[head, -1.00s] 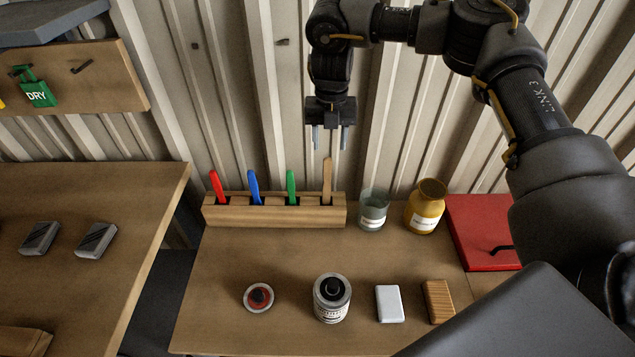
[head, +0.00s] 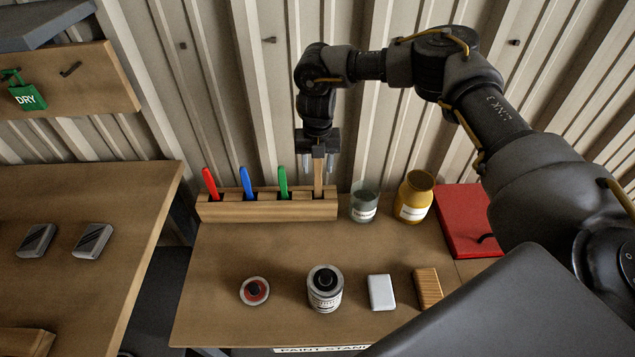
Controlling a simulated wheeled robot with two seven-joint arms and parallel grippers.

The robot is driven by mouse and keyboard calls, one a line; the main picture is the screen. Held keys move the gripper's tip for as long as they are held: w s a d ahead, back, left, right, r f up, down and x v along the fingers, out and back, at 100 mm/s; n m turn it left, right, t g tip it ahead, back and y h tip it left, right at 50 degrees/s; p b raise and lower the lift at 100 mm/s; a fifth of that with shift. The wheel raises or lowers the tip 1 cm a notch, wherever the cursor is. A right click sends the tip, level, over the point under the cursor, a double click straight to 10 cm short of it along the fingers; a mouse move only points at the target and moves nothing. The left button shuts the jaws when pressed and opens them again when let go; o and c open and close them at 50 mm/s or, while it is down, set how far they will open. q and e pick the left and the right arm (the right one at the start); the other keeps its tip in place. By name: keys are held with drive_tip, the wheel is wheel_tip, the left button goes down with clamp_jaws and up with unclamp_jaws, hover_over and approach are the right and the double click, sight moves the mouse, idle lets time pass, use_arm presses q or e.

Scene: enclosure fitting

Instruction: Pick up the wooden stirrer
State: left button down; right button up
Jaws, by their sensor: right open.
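The wooden stirrer (head: 318,180) stands upright in the rightmost slot of a wooden rack (head: 265,209) at the back of the table. My right gripper (head: 318,168) points down over it, with a finger on each side of the stirrer's upper part. The fingers look open, with gaps beside the stirrer. The top of the stirrer reaches up to the gripper's body. My left gripper is not in view.
Red (head: 210,183), blue (head: 247,182) and green (head: 283,181) handles stand in the same rack. A glass jar (head: 364,203) and a yellow jar (head: 413,198) stand just right of it. A tin (head: 324,289) and small blocks lie nearer; the table's middle is clear.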

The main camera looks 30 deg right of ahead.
drive_tip(key=shift+f, duration=0.6)
clamp_jaws()
drive_tip(key=shift+r, duration=0.1)
